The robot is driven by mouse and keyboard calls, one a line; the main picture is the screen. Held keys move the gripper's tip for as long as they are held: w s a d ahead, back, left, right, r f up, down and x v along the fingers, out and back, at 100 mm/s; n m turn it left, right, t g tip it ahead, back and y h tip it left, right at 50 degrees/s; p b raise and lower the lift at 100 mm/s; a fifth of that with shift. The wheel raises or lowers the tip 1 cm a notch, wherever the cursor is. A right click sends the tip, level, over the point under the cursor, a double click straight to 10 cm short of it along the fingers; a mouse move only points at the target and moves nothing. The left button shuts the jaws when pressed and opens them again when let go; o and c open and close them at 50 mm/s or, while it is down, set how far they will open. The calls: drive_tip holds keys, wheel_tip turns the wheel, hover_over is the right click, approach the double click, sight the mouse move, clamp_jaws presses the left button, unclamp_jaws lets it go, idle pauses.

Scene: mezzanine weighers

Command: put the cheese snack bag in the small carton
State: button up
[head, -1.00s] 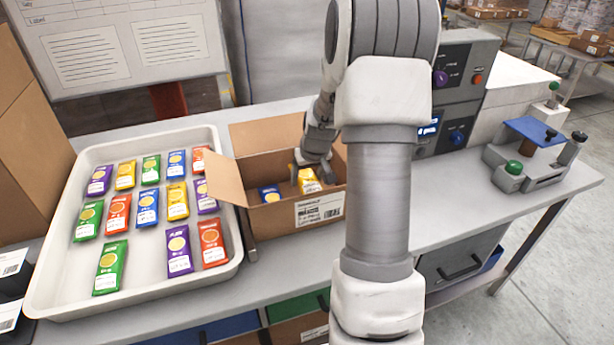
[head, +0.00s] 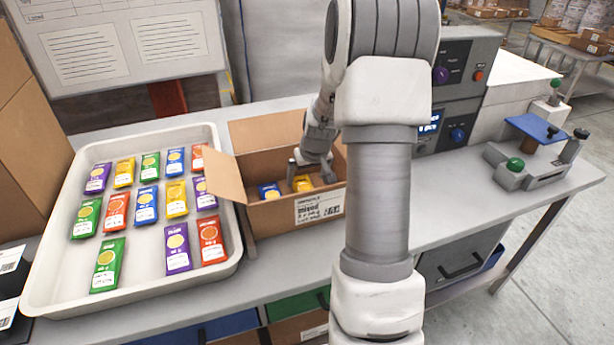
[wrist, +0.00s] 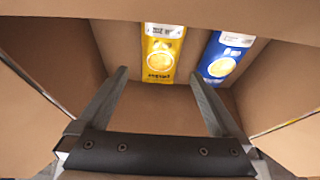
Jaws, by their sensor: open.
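A yellow snack bag (head: 303,184) lies inside the small open carton (head: 312,210), beside a blue snack bag (head: 270,191). The print is too small to confirm the cheese flavour. In the wrist view the yellow bag (wrist: 162,53) lies flat on the carton floor, with the blue bag (wrist: 225,56) to its right and a gap between them. The front wall hides the lower part of both bags in the head view.
A white tray (head: 60,300) left of the carton holds several bags in green, red, blue, purple and yellow. The carton's flaps stand open, one (head: 225,177) leaning towards the tray. A grey weighing unit (head: 470,85) and a fixture (head: 530,165) stand to the right.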

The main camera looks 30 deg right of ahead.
drive_tip(key=shift+r+p, duration=0.3)
drive_tip(key=shift+r, duration=0.1)
drive_tip(key=p+v, duration=0.1)
drive_tip(key=v, duration=1.1)
drive_tip(key=shift+r, duration=0.15)
